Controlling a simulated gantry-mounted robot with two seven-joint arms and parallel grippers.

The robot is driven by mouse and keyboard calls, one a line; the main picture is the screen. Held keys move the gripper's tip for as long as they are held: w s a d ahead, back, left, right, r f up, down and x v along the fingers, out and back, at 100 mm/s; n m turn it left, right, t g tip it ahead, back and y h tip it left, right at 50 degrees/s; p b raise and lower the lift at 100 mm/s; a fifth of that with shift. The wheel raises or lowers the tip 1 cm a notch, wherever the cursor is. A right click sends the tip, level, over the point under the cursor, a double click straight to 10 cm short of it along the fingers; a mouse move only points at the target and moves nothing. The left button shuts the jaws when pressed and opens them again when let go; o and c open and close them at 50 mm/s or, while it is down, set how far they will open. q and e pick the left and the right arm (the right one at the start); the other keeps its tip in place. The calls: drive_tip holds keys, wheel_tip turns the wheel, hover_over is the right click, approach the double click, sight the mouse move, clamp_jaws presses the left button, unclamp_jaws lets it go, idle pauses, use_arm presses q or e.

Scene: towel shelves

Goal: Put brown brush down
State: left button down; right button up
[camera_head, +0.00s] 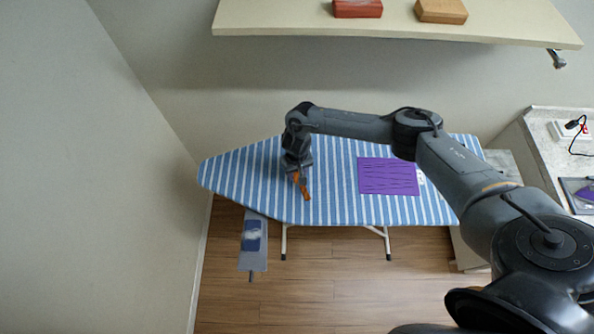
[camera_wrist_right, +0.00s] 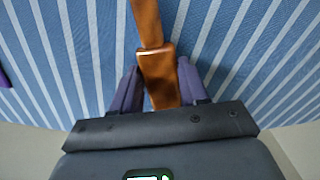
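The brown brush (camera_head: 304,188) is at my right gripper (camera_head: 297,176), over the left part of the blue-and-white striped ironing board (camera_head: 240,180). In the right wrist view, the brush (camera_wrist_right: 160,75) lies between the two purple-grey fingers of my right gripper (camera_wrist_right: 160,88), which are closed about its wider part. Its narrower part points away from the gripper. I cannot tell whether the brush touches the board. The gripper points down and hides part of the brush in the head view. My left gripper is not in view.
A purple cloth (camera_head: 388,176) lies on the board to the right of the brush. A shelf (camera_head: 300,20) above holds a red block (camera_head: 358,8) and a tan block (camera_head: 441,11). A counter (camera_head: 545,135) stands at the right. The board's left end is clear.

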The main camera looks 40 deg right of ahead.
sight(297, 173)
drive_tip(key=o, duration=0.4)
drive_tip(key=shift+c, duration=0.2)
wheel_tip(297, 173, up, 12)
drive_tip(key=p, duration=0.1)
drive_tip(key=s+a+f+n+t+y, duration=0.1)
drive_tip(key=a+f+n+t+y, duration=0.15)
drive_tip(key=a, duration=0.75)
drive_tip(key=s+a+f+n+t+y, duration=0.15)
drive_tip(key=a+n, duration=0.25)
drive_tip(key=a, duration=0.5)
drive_tip(key=s+a+r+n+t, duration=0.2)
drive_tip(key=s+a+r, duration=0.3)
drive_tip(key=a, duration=0.4)
drive_tip(key=s+d+r+m+g+h, duration=0.1)
drive_tip(key=s+d+h, duration=0.1)
drive_tip(key=s+d, duration=0.5)
drive_tip(key=s+d+r+m+g+h, duration=0.1)
drive_tip(key=s+d+r, duration=0.1)
drive_tip(key=s+d, duration=0.5)
drive_tip(key=d, duration=0.4)
drive_tip(key=shift+s+d+h, duration=0.2)
drive_tip(key=shift+s+h, duration=0.05)
drive_tip(key=shift+h, duration=0.15)
